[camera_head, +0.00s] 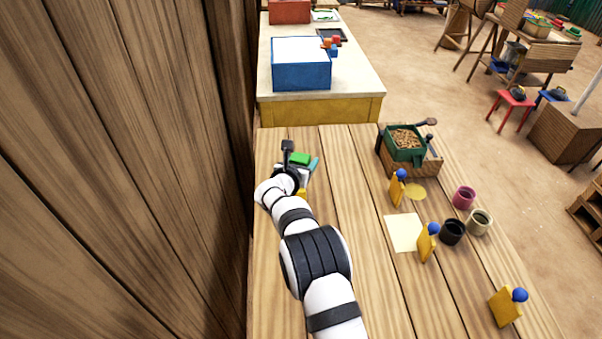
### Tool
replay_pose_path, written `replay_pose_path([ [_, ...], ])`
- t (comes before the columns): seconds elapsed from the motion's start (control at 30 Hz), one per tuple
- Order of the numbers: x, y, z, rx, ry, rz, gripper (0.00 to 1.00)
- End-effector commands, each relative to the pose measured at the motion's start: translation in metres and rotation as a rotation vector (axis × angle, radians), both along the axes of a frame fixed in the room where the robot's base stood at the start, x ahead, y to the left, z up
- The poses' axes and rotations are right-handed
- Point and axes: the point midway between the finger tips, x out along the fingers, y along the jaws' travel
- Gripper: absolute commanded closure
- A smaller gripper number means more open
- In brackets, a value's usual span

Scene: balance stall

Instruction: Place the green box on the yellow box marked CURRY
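A small green box (300,158) shows at the far left of the wooden table, beside the end of my arm. My gripper (291,163) is right at it, partly hidden by my own wrist. I cannot tell whether its fingers are apart or closed on the green box. A small yellow patch (302,191) shows just below, mostly covered by my wrist. It may be the yellow box, but no CURRY lettering can be read. A teal piece (314,164) shows just right of the green box.
A wooden wall (130,170) runs close along the left. Yellow pieces with blue balls (397,190) (427,243) (507,305), a cream sheet (403,232), cups (452,232) and a green grinder-like tray (404,144) stand to the right. The table between is clear. A blue box (301,72) is beyond.

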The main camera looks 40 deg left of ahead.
Motion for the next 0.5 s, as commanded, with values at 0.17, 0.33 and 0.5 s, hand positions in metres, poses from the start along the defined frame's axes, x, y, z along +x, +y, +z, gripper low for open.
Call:
replay_pose_path([
  [0.17,-0.002,0.005,-0.031,-0.003,0.002,0.0,0.96],
  [0.33,-0.002,0.005,-0.044,0.0,0.001,0.0,0.96],
  [0.5,-0.002,0.005,-0.043,0.0,0.001,0.0,0.96],
])
